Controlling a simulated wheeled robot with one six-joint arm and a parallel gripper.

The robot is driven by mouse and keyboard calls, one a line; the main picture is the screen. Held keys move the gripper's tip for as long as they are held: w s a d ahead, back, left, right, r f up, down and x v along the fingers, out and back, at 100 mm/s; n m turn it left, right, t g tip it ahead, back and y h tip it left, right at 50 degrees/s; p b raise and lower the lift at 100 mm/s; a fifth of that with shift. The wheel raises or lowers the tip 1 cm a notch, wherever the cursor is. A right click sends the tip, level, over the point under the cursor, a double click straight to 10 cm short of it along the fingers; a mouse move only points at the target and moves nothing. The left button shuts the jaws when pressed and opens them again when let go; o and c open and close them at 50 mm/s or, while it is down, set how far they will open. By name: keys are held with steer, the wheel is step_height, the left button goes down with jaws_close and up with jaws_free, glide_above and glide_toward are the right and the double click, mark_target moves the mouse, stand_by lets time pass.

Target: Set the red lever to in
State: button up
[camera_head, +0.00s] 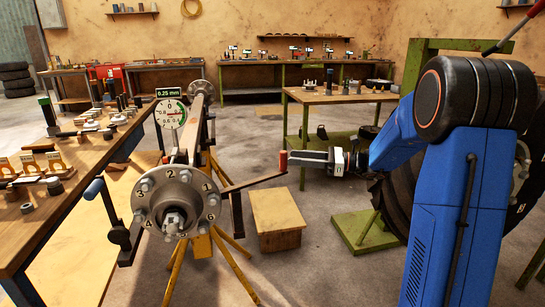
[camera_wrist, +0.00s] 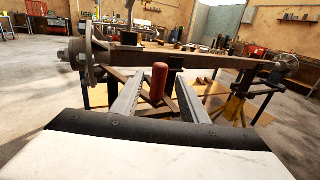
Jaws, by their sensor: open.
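The red lever's grip (camera_head: 283,161) stands upright at the outer end of a dark arm (camera_head: 250,184) that reaches right from the axle hub (camera_head: 178,203). My gripper (camera_head: 296,158) comes from the right, with its fingertips at the red grip. In the wrist view the red grip (camera_wrist: 159,80) shows between my two open fingers (camera_wrist: 158,92), with a gap on each side. The fingers do not look closed on it. How deep the grip sits between them is hard to tell. Any lever position markings cannot be made out.
A lever with a blue grip (camera_head: 94,189) is left of the hub. A dial gauge (camera_head: 171,114) reading "0.25 mm" stands behind it. Yellow stand legs (camera_head: 232,265) and a wooden box (camera_head: 278,215) are below. A workbench (camera_head: 60,205) is at left; a tire is at right.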

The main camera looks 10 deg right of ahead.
steer(key=x, duration=0.9)
steer(key=shift+a, duration=0.1)
jaws_close()
